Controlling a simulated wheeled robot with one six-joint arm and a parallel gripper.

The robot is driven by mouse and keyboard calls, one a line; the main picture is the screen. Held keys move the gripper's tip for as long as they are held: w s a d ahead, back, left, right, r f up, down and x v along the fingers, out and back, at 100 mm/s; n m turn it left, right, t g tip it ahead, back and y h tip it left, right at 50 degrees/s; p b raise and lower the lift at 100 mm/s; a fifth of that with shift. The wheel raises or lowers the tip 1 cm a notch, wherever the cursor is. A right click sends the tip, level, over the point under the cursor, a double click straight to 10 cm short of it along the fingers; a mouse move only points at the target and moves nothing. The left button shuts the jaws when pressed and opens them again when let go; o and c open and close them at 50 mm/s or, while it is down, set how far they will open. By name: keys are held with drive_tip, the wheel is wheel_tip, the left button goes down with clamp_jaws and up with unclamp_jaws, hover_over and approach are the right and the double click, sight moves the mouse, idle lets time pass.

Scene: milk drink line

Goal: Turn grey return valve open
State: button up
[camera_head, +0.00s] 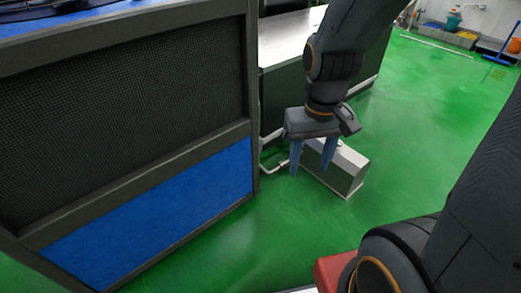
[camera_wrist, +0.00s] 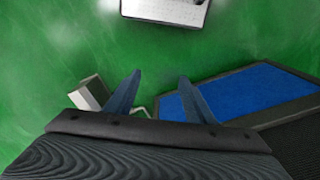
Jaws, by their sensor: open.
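I cannot clearly make out the grey return valve in either view. A low grey metal box (camera_head: 342,172) stands on the green floor in the head view, with a thin light pipe (camera_head: 275,166) to its left beside the dark cabinet. My gripper (camera_head: 310,170) points down in front of this box, its two blue fingers apart and empty, and hides part of the box's left side and top. In the wrist view my gripper (camera_wrist: 159,75) has only green floor between its fingertips. A small light bent piece shows partly behind the left finger there; I cannot tell what it is.
A dark cabinet with a blue panel (camera_head: 155,215) stands left of my gripper; the panel also shows in the wrist view (camera_wrist: 245,95). A dark bench with a pale top (camera_head: 285,38) is behind. A red object (camera_head: 332,270) is at the bottom. Green floor is free at right.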

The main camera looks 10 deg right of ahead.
drive_tip(key=w+d+f+n+t+b, duration=0.1)
drive_tip(key=w+d+f+t+b, duration=0.15)
drive_tip(key=w+f+b, duration=0.95)
drive_tip(key=w+d+f+n+t+y+b, duration=0.15)
drive_tip(key=w+f+t+b, duration=0.3)
drive_tip(key=w+f, duration=0.8)
drive_tip(key=w+d+f+t+h+b, duration=0.1)
drive_tip(key=w+d+f+t+b, duration=0.15)
drive_tip(key=w+f+b, duration=1.1)
drive_tip(key=w+a+f+n+t+y+b, duration=0.2)
drive_tip(key=w+f+n+t+y+b, duration=0.5)
drive_tip(key=w+f+b, duration=1.05)
drive_tip(key=w+a+m+g+y+b, duration=0.1)
drive_tip(key=w+a+m+b, duration=0.2)
drive_tip(key=w, duration=0.3)
drive_tip(key=shift+w+a+f, duration=0.2)
drive_tip(key=shift+a+f, duration=0.15)
drive_tip(key=shift+a, duration=0.2)
drive_tip(key=shift+m+y, duration=0.25)
clamp_jaws()
